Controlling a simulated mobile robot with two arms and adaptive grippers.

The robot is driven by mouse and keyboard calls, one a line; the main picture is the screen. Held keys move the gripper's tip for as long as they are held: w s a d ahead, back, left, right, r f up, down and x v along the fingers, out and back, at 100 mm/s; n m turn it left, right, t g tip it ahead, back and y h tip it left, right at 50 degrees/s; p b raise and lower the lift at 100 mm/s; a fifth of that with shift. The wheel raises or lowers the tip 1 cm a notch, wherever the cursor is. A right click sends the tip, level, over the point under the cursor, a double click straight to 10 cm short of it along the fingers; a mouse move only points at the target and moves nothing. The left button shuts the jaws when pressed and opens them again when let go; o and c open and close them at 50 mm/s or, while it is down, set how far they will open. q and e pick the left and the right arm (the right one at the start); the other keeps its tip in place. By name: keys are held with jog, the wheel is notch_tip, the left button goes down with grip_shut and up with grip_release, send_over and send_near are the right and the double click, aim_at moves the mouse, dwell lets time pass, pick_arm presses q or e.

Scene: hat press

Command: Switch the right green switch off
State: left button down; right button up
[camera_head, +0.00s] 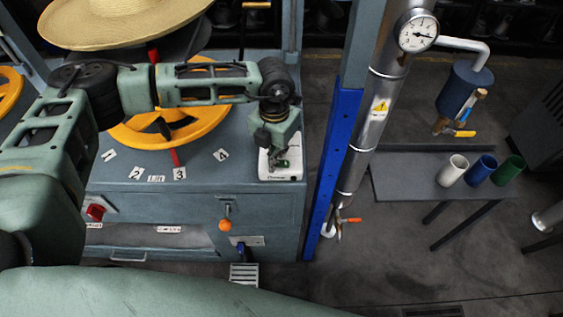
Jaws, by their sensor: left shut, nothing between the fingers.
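A white switch box (289,173) sits at the right end of the grey press bench. A small green switch shows on its top, partly covered by my left gripper (281,162). My left arm reaches in from the left and bends down, so the gripper points down at the box. The gripper is shut and holds nothing; its fingertips are at the green switch, but I cannot tell whether they touch. The switch's position and any second green switch are hidden or too small to make out. My right gripper is not in view.
A yellow handwheel (210,125) and a straw hat (120,22) are left of the box, behind my arm. A blue post (338,150) and metal pipe stand close on the right. A side table (400,180) with three cups is farther right.

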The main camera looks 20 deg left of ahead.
pick_arm(q)
jog(key=shift+f, duration=0.35)
jog(key=shift+s+r, duration=0.1)
jog(key=shift+r+p, duration=0.35)
jog(key=shift+r, duration=0.5)
jog(key=shift+r+p, duration=1.15)
jog(key=shift+r, duration=1.45)
